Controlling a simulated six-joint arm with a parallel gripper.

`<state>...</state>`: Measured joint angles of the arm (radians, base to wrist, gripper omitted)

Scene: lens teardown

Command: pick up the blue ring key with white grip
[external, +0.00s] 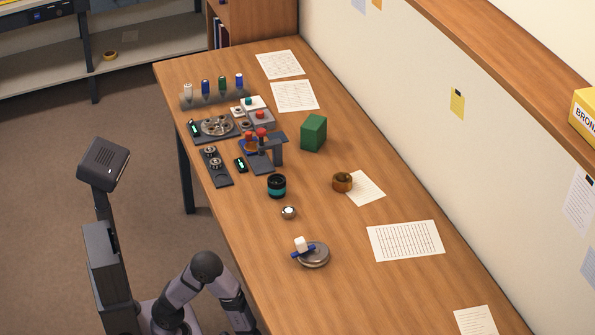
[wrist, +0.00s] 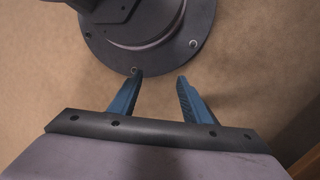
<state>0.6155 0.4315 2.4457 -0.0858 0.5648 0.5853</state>
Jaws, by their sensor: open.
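The blue ring key (external: 303,253) with its white grip (external: 300,243) shows in the external view, on the near half of the table. It rests on or against a round silver-grey dish-like part (external: 314,258); I cannot tell exactly how it touches it. My gripper (wrist: 159,74) shows in the wrist view with two blue fingers apart and nothing between them. It points down at the floor and my own round base, away from the table. The key does not show in the wrist view. In the external view my gripper's fingers cannot be made out.
The wooden table (external: 350,290) has clear room around the key. A small silver ball-like part (external: 288,212), a black and teal cylinder (external: 277,186), a brown ring (external: 342,182) and a green block (external: 314,132) stand farther back. Paper sheets (external: 405,240) lie right.

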